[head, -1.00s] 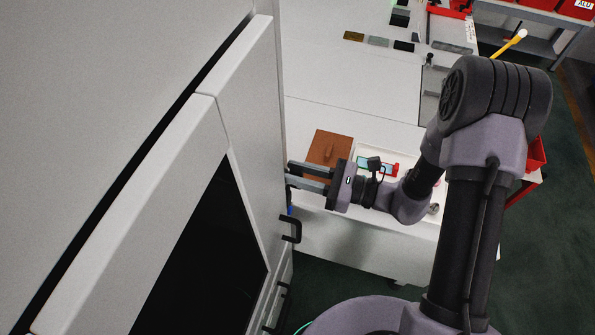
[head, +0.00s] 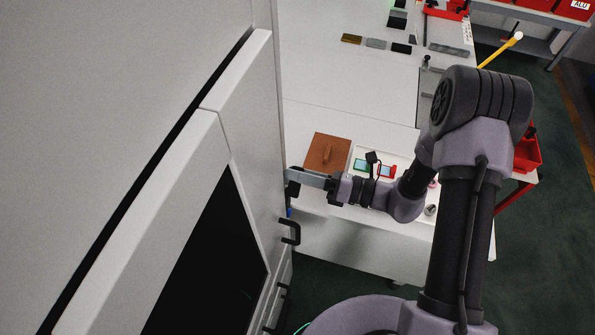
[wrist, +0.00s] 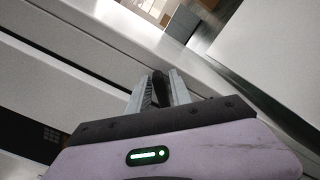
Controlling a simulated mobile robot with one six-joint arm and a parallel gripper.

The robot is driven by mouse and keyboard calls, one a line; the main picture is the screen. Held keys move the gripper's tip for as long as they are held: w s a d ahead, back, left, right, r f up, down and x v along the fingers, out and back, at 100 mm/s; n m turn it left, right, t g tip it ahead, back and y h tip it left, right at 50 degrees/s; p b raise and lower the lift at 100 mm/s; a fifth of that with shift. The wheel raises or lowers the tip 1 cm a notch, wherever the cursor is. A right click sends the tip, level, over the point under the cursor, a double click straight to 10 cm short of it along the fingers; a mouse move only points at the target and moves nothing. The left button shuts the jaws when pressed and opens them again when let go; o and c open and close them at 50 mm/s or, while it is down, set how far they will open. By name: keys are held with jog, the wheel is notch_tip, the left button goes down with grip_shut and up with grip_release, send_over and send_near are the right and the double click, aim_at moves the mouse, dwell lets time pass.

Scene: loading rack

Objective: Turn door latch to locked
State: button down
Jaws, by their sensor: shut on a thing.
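The white cabinet door (head: 250,130) with a dark window (head: 208,255) stands at the left in the head view. My gripper (head: 298,181) is at the door's right edge, above a black handle (head: 290,231). In the wrist view my gripper's two grey fingers (wrist: 159,88) are shut on a black piece, the door latch (wrist: 159,84). Most of the latch is hidden by the fingers, and I cannot tell its exact angle. In the head view the fingers show nearly edge-on.
A white table (head: 345,115) lies behind my gripper. It bears a brown wooden board (head: 327,152), a white tray with small coloured parts, and several small blocks at the back. A red bin (head: 527,154) is at the right. Dark green floor shows below.

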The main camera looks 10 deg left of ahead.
jog(key=m, duration=0.2)
jog(key=m+p, duration=0.1)
jog(key=m, duration=0.1)
jog(key=shift+w+f, duration=0.15)
jog(key=shift+f, duration=0.2)
jog(key=shift+f+m+p, duration=0.25)
jog(key=shift+m+p, duration=0.05)
jog(key=shift+m, duration=1.4)
jog(key=c, duration=1.4)
grip_release()
jog(key=shift+c, duration=0.2)
jog(key=shift+w+d+m, duration=0.1)
jog(key=shift+m, duration=0.2)
jog(key=s+d+b, duration=0.1)
jog(key=d+b, duration=0.1)
jog(key=d, duration=1.5)
jog(key=shift+s, duration=0.2)
